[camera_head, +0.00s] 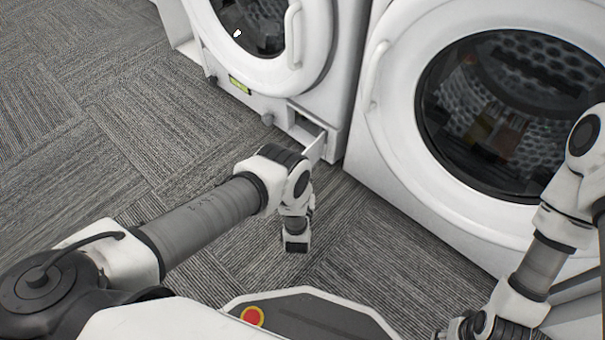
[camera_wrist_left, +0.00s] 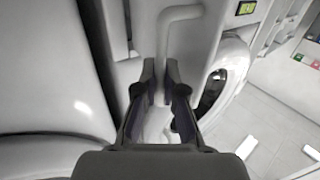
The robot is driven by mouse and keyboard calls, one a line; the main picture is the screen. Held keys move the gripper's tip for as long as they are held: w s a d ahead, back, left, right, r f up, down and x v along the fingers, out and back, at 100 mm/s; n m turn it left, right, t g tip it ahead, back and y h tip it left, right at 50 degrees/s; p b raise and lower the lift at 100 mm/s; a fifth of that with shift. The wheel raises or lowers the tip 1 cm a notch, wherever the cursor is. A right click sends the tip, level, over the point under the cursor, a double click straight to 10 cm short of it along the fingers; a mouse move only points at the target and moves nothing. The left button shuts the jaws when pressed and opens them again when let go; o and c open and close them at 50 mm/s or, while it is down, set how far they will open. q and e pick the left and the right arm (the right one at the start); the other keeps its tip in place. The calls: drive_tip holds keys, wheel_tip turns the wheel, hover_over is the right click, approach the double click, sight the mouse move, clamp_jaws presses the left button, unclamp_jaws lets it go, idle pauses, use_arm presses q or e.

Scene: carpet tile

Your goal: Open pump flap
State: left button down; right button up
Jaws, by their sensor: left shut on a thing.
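The pump flap (camera_head: 315,148) is a small white panel low on the right front corner of the left washing machine (camera_head: 335,75). It stands out from the machine, with a dark opening (camera_head: 306,121) behind it. My left arm's wrist reaches up to the flap in the head view and hides part of it. In the left wrist view my left gripper (camera_wrist_left: 160,75) has its dark fingers shut on a white part, which I take to be the flap; the exact contact is unclear.
A second washing machine (camera_head: 385,170) with a round glass door stands close on the right. The carpet (camera_head: 75,150) on the left is clear.

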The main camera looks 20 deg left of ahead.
use_arm(q)
drive_tip(key=shift+d, duration=0.1)
idle(0.3)
drive_tip(key=c, duration=1.2)
unclamp_jaws()
drive_tip(key=shift+c, duration=0.2)
drive_tip(key=shift+s, duration=0.1)
drive_tip(key=v, duration=0.7)
drive_tip(key=shift+s, duration=0.2)
